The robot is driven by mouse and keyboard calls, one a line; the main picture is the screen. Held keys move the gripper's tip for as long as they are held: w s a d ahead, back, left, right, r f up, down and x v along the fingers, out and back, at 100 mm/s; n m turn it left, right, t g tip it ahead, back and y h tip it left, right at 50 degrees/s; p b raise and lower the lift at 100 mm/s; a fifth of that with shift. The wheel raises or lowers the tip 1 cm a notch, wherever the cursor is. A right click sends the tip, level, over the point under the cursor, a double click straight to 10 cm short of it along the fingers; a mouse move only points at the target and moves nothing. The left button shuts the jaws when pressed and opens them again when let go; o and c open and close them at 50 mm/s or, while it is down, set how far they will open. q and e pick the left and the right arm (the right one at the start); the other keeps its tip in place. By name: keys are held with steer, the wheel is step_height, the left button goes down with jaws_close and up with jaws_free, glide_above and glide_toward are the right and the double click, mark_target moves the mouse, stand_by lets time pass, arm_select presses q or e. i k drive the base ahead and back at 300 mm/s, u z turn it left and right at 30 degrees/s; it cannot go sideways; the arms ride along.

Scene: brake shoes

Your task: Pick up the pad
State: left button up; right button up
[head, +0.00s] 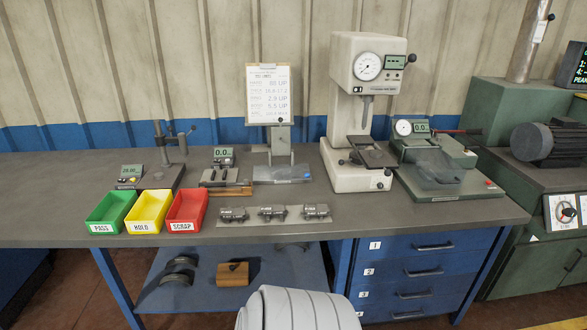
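Three small dark pads with pale labels lie in a row on a light grey strip (253,224) at the front edge of the workbench. They are the left pad (233,215), the middle pad (272,213) and the right pad (315,211). I cannot tell which one the task means. Neither of my grippers shows in the head view.
Green PASS (108,228), yellow HOLD (146,227) and red SCRAP (184,226) bins stand left of the pads. Behind are small gauges, a sign (268,93) and a tall dial tester (365,90). A green machine (440,170) stands right. The bench front right of the pads is clear.

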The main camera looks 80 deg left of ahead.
mark_target(270, 210)
steer(key=u, duration=2.15)
steer(key=i, duration=0.3)
steer(key=u, duration=0.85)
